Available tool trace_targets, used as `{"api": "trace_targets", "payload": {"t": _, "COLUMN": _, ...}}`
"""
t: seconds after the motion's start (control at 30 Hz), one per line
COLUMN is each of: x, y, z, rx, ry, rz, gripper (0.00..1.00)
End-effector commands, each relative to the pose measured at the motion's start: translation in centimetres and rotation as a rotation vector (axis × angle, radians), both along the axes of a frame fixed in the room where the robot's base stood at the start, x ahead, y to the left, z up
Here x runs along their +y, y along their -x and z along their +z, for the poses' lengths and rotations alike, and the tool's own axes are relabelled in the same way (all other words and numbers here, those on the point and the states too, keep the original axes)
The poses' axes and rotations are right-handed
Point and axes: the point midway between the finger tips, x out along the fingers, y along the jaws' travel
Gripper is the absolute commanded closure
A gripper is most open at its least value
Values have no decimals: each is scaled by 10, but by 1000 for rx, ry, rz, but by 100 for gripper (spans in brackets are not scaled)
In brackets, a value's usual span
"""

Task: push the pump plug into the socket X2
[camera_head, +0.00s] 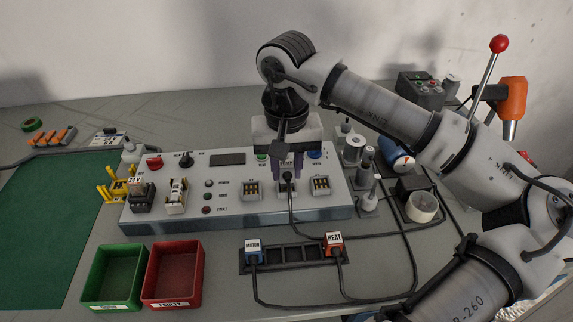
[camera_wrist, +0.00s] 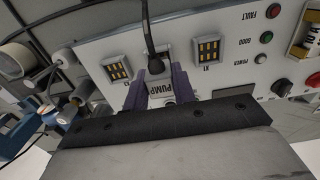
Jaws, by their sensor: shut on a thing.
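The pump plug (camera_wrist: 159,88), with a white PUMP label and a black cable, sits between the two purple fingers of my gripper (camera_wrist: 160,92). In the head view my gripper (camera_head: 287,172) is shut on the plug (camera_head: 288,178) at the sloped front of the grey panel, its cable hanging down in front. The plug stands between two open sockets, the left one (camera_head: 251,190) and the right one (camera_head: 320,187). The middle socket place, where X2 would be, is covered by plug and fingers. I cannot tell how deep the plug sits.
A black holder (camera_head: 290,255) in front of the panel carries the MOTOR plug (camera_head: 253,251) and the HEAT plug (camera_head: 333,244). Cables loop across the table at right. Green (camera_head: 113,276) and red (camera_head: 173,275) bins stand front left. Metal posts (camera_head: 354,150) stand close right of my gripper.

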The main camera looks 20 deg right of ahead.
Motion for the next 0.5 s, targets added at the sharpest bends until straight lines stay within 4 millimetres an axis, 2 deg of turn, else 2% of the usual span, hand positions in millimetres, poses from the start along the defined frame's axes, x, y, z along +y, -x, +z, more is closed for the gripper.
{"api": "trace_targets", "payload": {"t": 0.5, "x": 0, "y": 0, "z": -10, "rx": 0, "ry": 0, "rz": 0, "gripper": 98}}
